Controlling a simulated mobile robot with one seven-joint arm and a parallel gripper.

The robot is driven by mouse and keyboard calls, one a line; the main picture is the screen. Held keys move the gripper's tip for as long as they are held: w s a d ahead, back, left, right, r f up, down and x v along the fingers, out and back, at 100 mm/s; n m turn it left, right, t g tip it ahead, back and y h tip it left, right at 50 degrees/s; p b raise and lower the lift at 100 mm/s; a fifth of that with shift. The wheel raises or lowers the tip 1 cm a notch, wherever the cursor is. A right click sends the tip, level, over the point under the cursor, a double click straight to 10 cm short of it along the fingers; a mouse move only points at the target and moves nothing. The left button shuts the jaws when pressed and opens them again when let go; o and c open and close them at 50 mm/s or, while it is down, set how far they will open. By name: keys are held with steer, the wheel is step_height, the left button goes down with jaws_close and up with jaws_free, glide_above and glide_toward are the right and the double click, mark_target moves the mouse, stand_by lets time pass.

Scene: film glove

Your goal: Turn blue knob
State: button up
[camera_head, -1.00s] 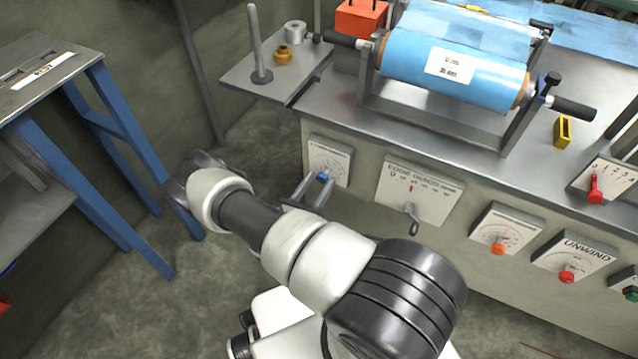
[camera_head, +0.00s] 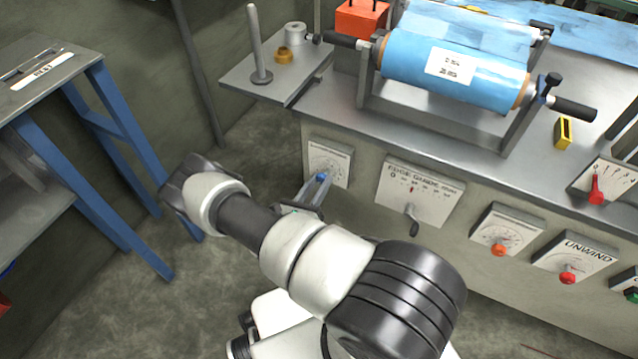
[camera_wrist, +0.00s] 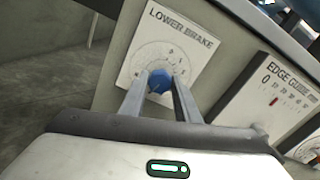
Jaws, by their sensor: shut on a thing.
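The blue knob (camera_wrist: 159,81) sits at the centre of a round dial on the white LOWER BRAKE plate (camera_wrist: 150,48), on the machine's front panel. In the head view my gripper (camera_head: 317,186) reaches up to the panel from below, and my arm covers part of the area beneath. The knob's pointer cannot be made out.
The EDGE GUIDE plate (camera_head: 421,190) with its crank stands just right. Further right are an orange knob (camera_head: 498,250) and a red UNWIND knob (camera_head: 567,278). A blue film roll (camera_head: 455,72) lies above. A blue-legged table (camera_head: 125,150) stands left, with open floor between.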

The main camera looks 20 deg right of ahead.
steer(key=n, duration=0.9)
steer(key=shift+n, duration=0.3)
steer(key=n, duration=0.4)
steer(key=shift+n, duration=0.3)
steer(key=n, duration=0.4)
steer(key=shift+f+n, duration=0.1)
steer(key=shift+n, duration=0.3)
steer(key=o, duration=1)
steer(key=shift+o, duration=0.2)
